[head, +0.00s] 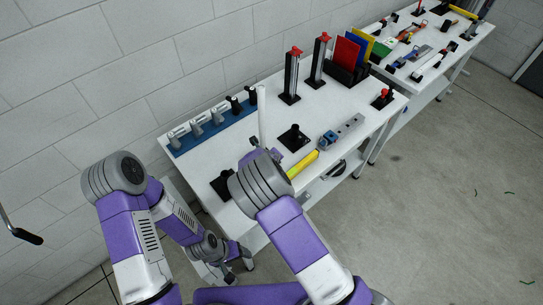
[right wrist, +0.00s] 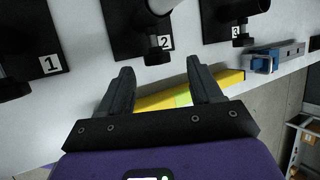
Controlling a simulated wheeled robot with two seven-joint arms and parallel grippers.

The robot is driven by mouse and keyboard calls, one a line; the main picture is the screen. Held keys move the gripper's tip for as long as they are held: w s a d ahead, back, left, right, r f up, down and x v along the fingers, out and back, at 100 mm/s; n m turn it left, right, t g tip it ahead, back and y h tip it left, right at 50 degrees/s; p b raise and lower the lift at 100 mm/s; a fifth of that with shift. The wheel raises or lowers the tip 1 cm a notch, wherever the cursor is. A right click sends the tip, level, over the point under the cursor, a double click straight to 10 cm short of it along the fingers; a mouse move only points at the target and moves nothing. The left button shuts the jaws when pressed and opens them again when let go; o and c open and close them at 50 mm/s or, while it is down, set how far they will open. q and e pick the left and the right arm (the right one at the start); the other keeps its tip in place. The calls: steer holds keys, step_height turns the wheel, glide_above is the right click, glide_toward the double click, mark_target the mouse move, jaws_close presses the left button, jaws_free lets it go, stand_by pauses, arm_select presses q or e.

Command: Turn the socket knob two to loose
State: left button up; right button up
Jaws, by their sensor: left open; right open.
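Socket two's knob (right wrist: 158,50) is a small black knob on the front of the black plate marked 2 in the right wrist view. A pale rod stands in that socket; it appears as a white upright rod (head: 262,118) in the head view. My right gripper (right wrist: 162,83) is open and empty, its fingers pointing towards the knob, which lies beyond the gap between the fingertips. In the head view my right arm hides the right gripper and knob two. My left gripper (head: 238,270) is low beside the table's front left, apart from the sockets.
Socket one's knob (right wrist: 14,88) and socket three's knob (right wrist: 243,40) flank socket two. A yellow bar (head: 303,164) lies along the table's front edge, also below the right fingers. A blue clamp-like part (head: 328,139) lies right of it. A blue rack (head: 211,132) stands behind.

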steer(key=shift+s+d+f, duration=0.1)
steer(key=shift+s+f, duration=0.15)
steer(key=shift+f, duration=0.5)
steer(key=x, duration=0.4)
steer(key=shift+w+r, duration=0.15)
steer(key=shift+w, duration=0.1)
steer(key=shift+s+r, duration=0.1)
steer(key=shift+s, duration=0.1)
arm_select(q)
steer(key=shift+s+r, duration=0.1)
steer(key=shift+s, duration=0.65)
arm_select(e)
steer(key=shift+w, duration=0.1)
steer(key=shift+c, duration=1.1)
steer(key=c, duration=0.8)
arm_select(q)
steer(key=shift+w, duration=0.1)
